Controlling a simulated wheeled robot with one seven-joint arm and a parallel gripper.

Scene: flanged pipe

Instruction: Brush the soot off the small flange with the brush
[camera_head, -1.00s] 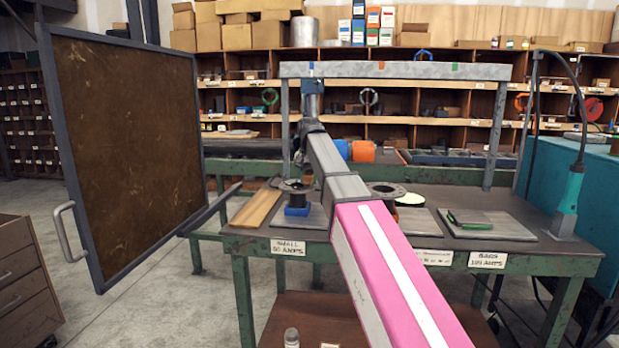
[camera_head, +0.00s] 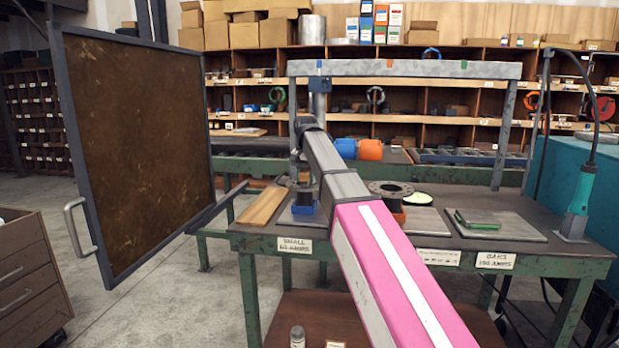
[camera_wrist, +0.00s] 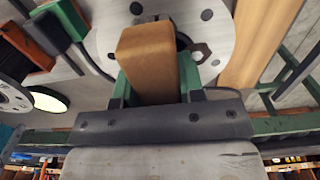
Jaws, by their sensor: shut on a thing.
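My gripper (camera_wrist: 154,82) has green fingers shut on the brush, whose brown wooden block (camera_wrist: 147,52) fills the middle of the wrist view. Its bristles are hidden. Behind the block in the wrist view is a pale grey round disc, apparently the small flange (camera_wrist: 225,35), with several dark round spots; I cannot tell which are holes and which soot. Whether the brush touches it is not visible. In the head view my arm hides the gripper and part of the small flange (camera_head: 286,182), which sits on a dark pipe over a blue base (camera_head: 303,209).
A larger flange (camera_head: 391,188) stands on an orange base right of my arm. A wooden board (camera_head: 262,206) lies left of the blue base. A green-and-dark block (camera_head: 474,220) lies on a plate at right. An overhead beam (camera_head: 400,69) spans the bench (camera_head: 470,195); a brown screen (camera_head: 135,150) stands left.

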